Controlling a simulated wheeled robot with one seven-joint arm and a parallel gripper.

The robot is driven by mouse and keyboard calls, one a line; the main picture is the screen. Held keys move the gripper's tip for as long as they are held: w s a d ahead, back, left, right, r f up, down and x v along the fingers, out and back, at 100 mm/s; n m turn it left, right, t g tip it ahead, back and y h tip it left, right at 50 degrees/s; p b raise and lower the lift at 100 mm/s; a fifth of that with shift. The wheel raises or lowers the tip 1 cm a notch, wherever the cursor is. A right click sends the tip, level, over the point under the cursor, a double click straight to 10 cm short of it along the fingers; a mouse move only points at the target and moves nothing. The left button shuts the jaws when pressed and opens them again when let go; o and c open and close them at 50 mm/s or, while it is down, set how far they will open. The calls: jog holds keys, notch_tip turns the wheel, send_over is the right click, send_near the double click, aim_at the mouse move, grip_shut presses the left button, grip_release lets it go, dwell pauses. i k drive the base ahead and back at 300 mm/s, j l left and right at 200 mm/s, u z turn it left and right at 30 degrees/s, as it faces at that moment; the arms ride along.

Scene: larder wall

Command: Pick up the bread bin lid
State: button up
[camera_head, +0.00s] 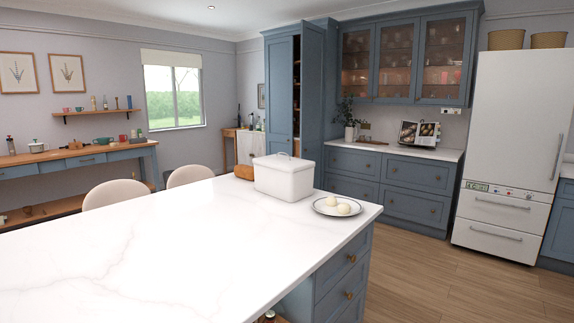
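The bread bin (284,183) is a white box standing near the far right end of the white island worktop. Its lid (284,163) is white, sits on top of the bin and has a small thin handle (284,154). My gripper does not show in the head camera view, so its place relative to the lid cannot be told.
A brown loaf (243,172) lies just left of the bin. A plate (326,207) with two pale round items stands to its right, near the worktop edge. The island worktop (170,250) is otherwise clear toward me. Two pale chairs (117,193) stand along its far left side.

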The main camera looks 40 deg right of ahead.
aim_at(287, 164)
jog(key=i+l, duration=0.15)
jog(key=l, duration=0.3)
jog(key=i+l, duration=0.2)
jog(key=l, duration=0.2)
jog(key=i+l, duration=0.15)
jog(key=l, duration=0.3)
jog(key=i+l+z, duration=0.1)
jog(key=l, duration=0.3)
jog(key=i+l, duration=0.3)
jog(key=l, duration=0.15)
jog(key=i+l, duration=0.15)
jog(key=l, duration=0.25)
jog(key=i+l, duration=0.2)
jog(key=l, duration=0.2)
jog(key=z, duration=0.05)
